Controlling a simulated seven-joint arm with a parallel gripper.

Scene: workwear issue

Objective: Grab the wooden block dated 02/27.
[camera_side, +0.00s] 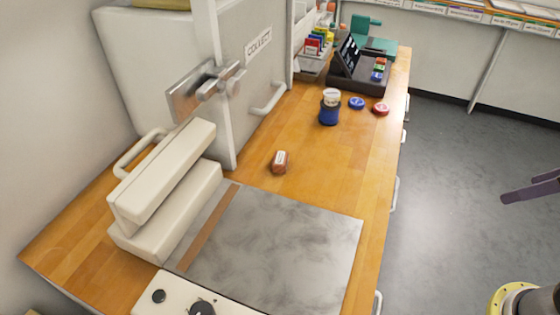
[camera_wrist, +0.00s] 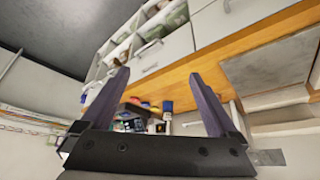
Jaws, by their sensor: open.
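A small reddish-brown block (camera_side: 280,161) with a pale label on it lies on the wooden counter (camera_side: 330,175), at the middle of the side view. It looks like the wooden block, but its label is too small to read a date. My gripper's purple fingers (camera_side: 532,188) show at the right edge of the side view, over the grey floor and well apart from the block. In the wrist view my gripper (camera_wrist: 158,74) has its two fingers spread wide with nothing between them. I cannot make out the block in the wrist view.
A cream press (camera_side: 165,190) with a grey plate (camera_side: 280,245) fills the near counter. Left of the block stands a panel marked COLLECT (camera_side: 258,42). Behind are a blue jar (camera_side: 329,114), blue disc (camera_side: 356,103), red disc (camera_side: 380,109) and black display unit (camera_side: 350,65). Counter right of the block is clear.

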